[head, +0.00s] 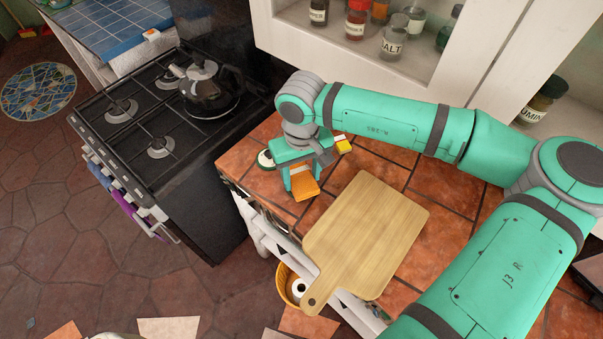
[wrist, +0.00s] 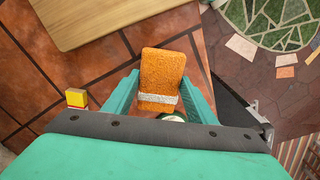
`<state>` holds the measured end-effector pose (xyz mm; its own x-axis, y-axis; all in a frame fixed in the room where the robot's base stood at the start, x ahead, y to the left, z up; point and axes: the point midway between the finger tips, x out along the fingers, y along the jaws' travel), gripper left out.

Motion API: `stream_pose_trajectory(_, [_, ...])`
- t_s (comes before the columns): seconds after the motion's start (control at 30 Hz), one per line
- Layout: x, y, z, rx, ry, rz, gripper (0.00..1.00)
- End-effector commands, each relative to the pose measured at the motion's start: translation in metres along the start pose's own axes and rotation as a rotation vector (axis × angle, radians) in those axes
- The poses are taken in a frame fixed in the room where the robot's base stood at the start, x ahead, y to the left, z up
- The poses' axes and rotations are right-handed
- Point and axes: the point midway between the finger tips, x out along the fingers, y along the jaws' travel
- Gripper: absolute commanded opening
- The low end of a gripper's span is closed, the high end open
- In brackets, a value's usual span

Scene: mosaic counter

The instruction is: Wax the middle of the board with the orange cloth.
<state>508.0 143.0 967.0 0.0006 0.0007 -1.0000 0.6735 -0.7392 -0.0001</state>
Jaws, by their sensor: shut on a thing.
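The orange cloth (head: 304,188) is a small folded pad. My gripper (head: 298,180) is shut on it, above the counter to the left of the board. In the wrist view the cloth (wrist: 162,75), with a pale band across it, sits between the two green fingers of my gripper (wrist: 160,98). The board (head: 365,232) is pale wood with a handle toward the front edge, flat on the counter. Its edge also shows at the top left of the wrist view (wrist: 100,20). The cloth is apart from the board. The board's middle is bare.
A small round tin (head: 265,159) stands behind my gripper at the counter's left end. A small yellow box (head: 343,146) lies behind the board. The stove (head: 150,130) with a black kettle (head: 210,90) is to the left. Tiled counter (head: 440,190) right of the board is clear.

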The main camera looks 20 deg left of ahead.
Motion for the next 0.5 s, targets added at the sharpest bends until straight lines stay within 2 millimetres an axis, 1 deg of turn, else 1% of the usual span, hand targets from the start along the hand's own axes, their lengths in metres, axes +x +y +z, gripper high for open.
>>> stream_pose_trajectory(0.5, [0.0055, -0.0002, 0.0001, 0.0, 0.0, -0.001, 0.3])
